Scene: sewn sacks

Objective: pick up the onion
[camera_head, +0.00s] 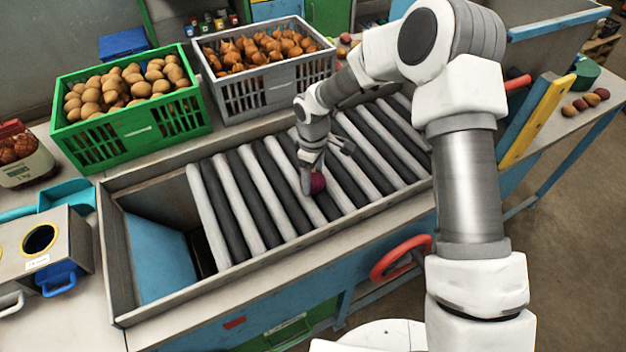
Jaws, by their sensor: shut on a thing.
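A dark red-purple onion (318,183) is at the rollers, near the middle of the roller bed (262,205). My gripper (312,178) points down over it and is shut on it. The fingers cover part of the onion. I cannot tell whether the onion still touches the rollers. A grey crate (262,92) behind holds many brown-orange onions (262,52).
A green crate (150,128) of potatoes stands at the back left. A grey box with a round hole (40,240) is at the far left. A red handwheel (400,258) sticks out in front. An open chute (160,260) lies left of the rollers. A yellow board (537,120) stands at right.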

